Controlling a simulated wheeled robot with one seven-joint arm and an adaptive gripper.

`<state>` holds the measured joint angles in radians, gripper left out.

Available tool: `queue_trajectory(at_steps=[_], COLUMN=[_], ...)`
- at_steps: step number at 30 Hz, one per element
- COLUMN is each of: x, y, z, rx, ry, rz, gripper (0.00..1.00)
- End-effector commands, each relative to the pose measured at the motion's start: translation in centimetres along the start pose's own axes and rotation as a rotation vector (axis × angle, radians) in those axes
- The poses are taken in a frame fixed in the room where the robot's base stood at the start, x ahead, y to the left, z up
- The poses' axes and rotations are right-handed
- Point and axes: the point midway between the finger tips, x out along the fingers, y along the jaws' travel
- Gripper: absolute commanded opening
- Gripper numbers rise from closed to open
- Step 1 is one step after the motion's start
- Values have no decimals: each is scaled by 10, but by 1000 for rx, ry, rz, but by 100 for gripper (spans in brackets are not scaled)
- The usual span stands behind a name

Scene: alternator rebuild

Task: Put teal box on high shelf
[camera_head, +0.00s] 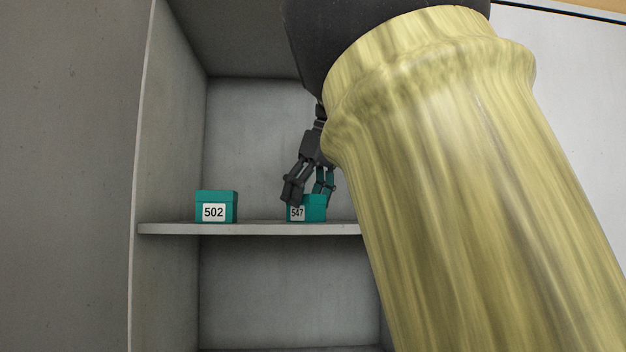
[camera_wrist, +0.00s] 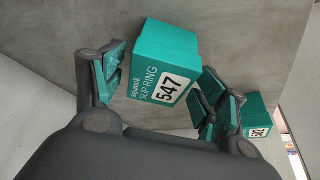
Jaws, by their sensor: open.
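A teal box labelled 547 (camera_head: 314,207) sits on the shelf board (camera_head: 250,229). In the wrist view the same box 547 (camera_wrist: 168,58) also reads "SLIP RING" and lies between the open fingers. In the wrist view my gripper (camera_wrist: 160,90) has a finger on each side of the box, with gaps visible. A second teal box labelled 502 (camera_head: 215,207) stands on the same board to the left.
Box 502 also shows in the wrist view (camera_wrist: 256,112), beyond the right-hand finger. The cabinet's left side wall (camera_head: 168,150) bounds the shelf. Bare board lies between the two boxes. A lower compartment (camera_head: 280,290) looks empty where visible. My arm hides the shelf's right part.

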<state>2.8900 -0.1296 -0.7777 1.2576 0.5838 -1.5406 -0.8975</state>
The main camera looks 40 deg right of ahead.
Motion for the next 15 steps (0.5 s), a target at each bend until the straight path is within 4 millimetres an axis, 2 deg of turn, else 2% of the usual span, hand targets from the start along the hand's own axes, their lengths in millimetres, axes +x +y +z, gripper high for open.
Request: queue_trajectory(at_steps=[5,15], x=[-21,-80], y=[0,1], z=[1,1], rx=[-2,-1], ry=[4,4], rz=[1,0], gripper=[73,73])
